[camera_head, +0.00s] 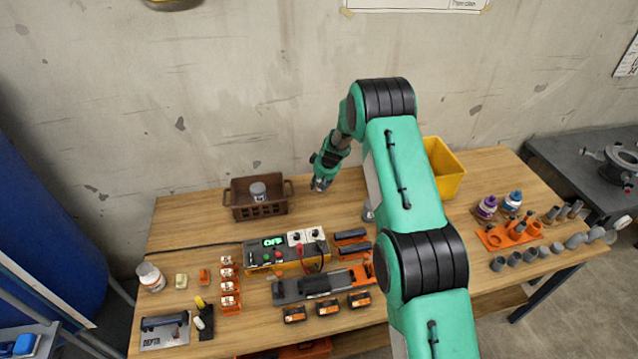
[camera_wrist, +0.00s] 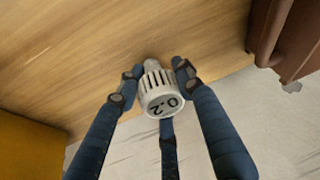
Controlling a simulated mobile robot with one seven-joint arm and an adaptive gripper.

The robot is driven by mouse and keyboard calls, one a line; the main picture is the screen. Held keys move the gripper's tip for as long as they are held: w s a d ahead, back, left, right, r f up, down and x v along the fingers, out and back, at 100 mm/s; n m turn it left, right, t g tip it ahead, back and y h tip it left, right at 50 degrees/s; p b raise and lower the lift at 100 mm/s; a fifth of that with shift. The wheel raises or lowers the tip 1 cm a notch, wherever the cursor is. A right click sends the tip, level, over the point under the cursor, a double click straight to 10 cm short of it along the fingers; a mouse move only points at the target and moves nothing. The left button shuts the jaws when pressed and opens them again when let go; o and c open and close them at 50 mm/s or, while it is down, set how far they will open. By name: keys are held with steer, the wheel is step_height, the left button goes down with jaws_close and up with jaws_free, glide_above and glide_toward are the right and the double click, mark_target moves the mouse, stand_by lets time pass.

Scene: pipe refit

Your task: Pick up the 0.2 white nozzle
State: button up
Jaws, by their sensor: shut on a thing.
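The white nozzle (camera_wrist: 157,92) marked 0.2 shows in the wrist view, with its marked round face towards the camera and its narrow end pointing away. My gripper (camera_wrist: 152,80) has its blue fingers shut around the nozzle's sides, with a third finger below. Wooden table surface lies behind the nozzle in that view. In the head view my gripper (camera_head: 321,184) is over the back of the table, just right of the brown crate. The nozzle is too small to make out there.
The brown crate (camera_head: 258,211) holds a grey-lidded jar (camera_head: 258,191). A yellow bin (camera_head: 444,168) stands behind my arm. A control box (camera_head: 285,257) and an orange rack (camera_head: 508,234) sit nearer the front. The back wall is close behind the table.

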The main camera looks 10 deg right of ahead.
steer(key=shift+r, duration=0.1)
steer(key=shift+r, duration=0.75)
step_height(320, 180, up, 2)
steer(key=shift+r, duration=0.15)
steer(key=s, duration=1)
steer(key=s+r+b, duration=0.1)
steer(key=s, duration=0.5)
steer(key=shift+a, duration=0.2)
